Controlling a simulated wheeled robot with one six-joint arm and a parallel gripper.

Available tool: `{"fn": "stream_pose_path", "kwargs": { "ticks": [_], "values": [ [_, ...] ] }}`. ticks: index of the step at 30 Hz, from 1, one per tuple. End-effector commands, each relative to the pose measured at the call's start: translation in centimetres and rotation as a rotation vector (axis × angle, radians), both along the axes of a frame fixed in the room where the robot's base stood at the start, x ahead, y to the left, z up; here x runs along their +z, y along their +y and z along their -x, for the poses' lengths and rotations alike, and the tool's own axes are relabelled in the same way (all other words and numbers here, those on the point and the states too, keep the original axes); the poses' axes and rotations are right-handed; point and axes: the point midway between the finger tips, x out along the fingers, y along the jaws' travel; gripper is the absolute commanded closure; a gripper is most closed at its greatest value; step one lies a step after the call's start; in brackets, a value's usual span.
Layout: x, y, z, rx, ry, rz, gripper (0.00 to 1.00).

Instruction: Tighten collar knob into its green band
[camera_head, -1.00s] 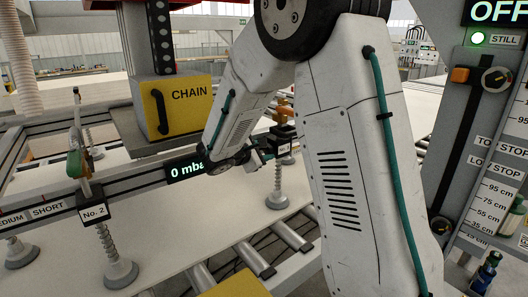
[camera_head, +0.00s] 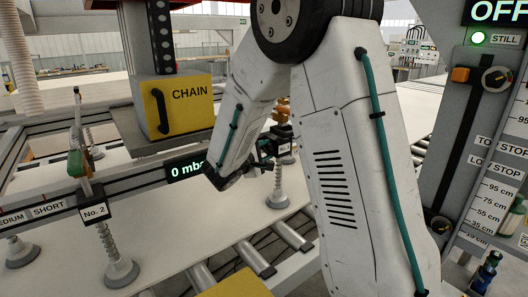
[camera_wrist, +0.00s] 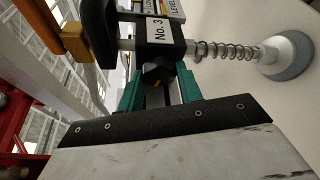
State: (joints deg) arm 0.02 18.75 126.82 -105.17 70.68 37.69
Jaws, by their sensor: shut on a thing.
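The collar No. 3 (camera_wrist: 168,47) is a black block with a white label in the wrist view, and it also shows in the head view (camera_head: 281,131) just beyond my forearm. A dark collar knob (camera_wrist: 155,74) with a small yellow mark sticks out of it. My gripper (camera_wrist: 158,86) has green fingers on both sides of this knob and is shut on it. In the head view my gripper (camera_head: 264,166) is small and partly hidden behind my arm. I cannot make out a green band around the knob.
A spring-stemmed suction cup (camera_wrist: 288,56) reaches from the collar to a pale sheet. The yellow CHAIN box (camera_head: 180,105) hangs left of my forearm. Collar No. 2 (camera_head: 93,211) stands on the rail at left. Rollers (camera_head: 248,258) lie below, and a control post stands at right.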

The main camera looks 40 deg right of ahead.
Motion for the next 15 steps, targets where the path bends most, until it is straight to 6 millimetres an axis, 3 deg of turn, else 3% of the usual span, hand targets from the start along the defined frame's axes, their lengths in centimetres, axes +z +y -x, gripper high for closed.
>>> {"fn": "stream_pose_path", "kwargs": {
  "ticks": [15],
  "values": [
    [-0.06,-0.01,0.03,-0.001,-0.044,-0.001,0.87]
  ]
}}
